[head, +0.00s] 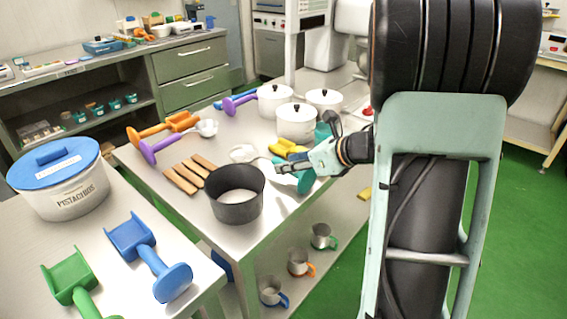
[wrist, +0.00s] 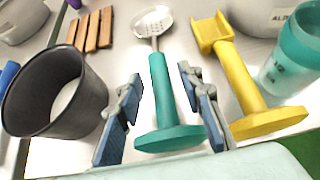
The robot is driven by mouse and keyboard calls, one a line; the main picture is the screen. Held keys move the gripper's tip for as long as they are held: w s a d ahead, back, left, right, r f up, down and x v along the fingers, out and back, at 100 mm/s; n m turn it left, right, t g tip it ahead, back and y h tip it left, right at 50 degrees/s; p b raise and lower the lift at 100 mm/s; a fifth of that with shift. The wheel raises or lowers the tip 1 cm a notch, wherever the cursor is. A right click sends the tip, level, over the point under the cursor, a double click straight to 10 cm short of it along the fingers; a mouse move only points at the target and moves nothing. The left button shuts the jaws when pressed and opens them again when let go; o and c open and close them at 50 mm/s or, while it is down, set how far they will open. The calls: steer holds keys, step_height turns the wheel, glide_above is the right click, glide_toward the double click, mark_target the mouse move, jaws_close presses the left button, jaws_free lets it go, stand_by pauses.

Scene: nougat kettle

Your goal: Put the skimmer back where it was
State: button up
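The skimmer has a perforated steel head (wrist: 153,20) and a teal handle (wrist: 163,82) with a round teal end flange. It appears to lie on the steel table, its head away from me in the wrist view. The skimmer head (head: 243,153) also shows in the head view, beside the dark pot; my gripper partly hides the handle there. My gripper (wrist: 164,112) is open. Its two blue-padded fingers stand on either side of the handle, with visible gaps on both sides. The gripper (head: 299,170) is low over the table in the head view.
A dark pot (wrist: 52,92) stands close left of my gripper; a yellow scoop (wrist: 237,70) and a teal jar (wrist: 291,55) are close right. Wooden bars (head: 190,173) lie behind the pot. White lidded pots (head: 296,124) stand at the back. Mugs (head: 301,262) stand on the lower shelf.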

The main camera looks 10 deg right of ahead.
steer(key=v, duration=0.9)
steer(key=shift+p, duration=0.45)
